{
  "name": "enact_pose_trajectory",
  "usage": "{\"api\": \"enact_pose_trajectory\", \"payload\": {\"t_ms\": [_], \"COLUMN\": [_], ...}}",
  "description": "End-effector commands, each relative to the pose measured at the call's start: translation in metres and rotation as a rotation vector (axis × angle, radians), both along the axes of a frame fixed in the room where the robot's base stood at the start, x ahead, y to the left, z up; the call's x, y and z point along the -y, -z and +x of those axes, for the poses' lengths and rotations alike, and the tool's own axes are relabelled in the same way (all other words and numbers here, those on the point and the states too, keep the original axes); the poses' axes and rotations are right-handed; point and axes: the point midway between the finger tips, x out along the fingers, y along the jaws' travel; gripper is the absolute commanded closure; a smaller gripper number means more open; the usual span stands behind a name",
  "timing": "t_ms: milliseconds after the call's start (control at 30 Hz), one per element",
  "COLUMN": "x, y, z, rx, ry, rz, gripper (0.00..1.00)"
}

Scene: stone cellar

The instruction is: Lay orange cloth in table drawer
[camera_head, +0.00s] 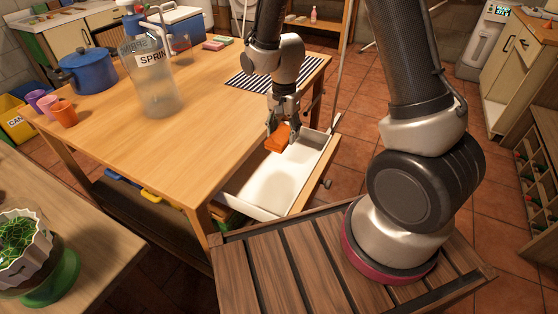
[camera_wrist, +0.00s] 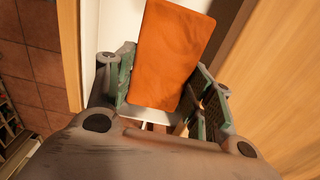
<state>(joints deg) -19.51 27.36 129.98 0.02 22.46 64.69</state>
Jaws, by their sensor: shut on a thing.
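The orange cloth (camera_head: 279,137) is a small folded block held between the fingers of my gripper (camera_head: 284,127). It hangs over the far end of the open table drawer (camera_head: 270,184), which has a white inside and a wooden outer side. In the wrist view the cloth (camera_wrist: 172,55) fills the space between the two fingers of my gripper (camera_wrist: 168,100), with the white drawer floor partly hidden behind it. I cannot tell whether the cloth touches the drawer floor.
The wooden table (camera_head: 190,130) stands left of the drawer. On it are a large water bottle (camera_head: 150,80), a blue pot (camera_head: 88,73), several cups (camera_head: 64,113) and a striped mat (camera_head: 255,80). The drawer's near part is empty.

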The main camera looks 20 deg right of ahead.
Motion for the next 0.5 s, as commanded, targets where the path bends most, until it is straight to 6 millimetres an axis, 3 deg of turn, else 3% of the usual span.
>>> {"api": "enact_pose_trajectory", "payload": {"t_ms": [200,500], "x": [0.000,0.000], "y": [0.041,0.081], "z": [-0.001,-0.001], "rx": [-0.006,-0.006], "ry": [-0.004,-0.004], "rz": [-0.001,-0.001], "gripper": [0.66,0.66]}}
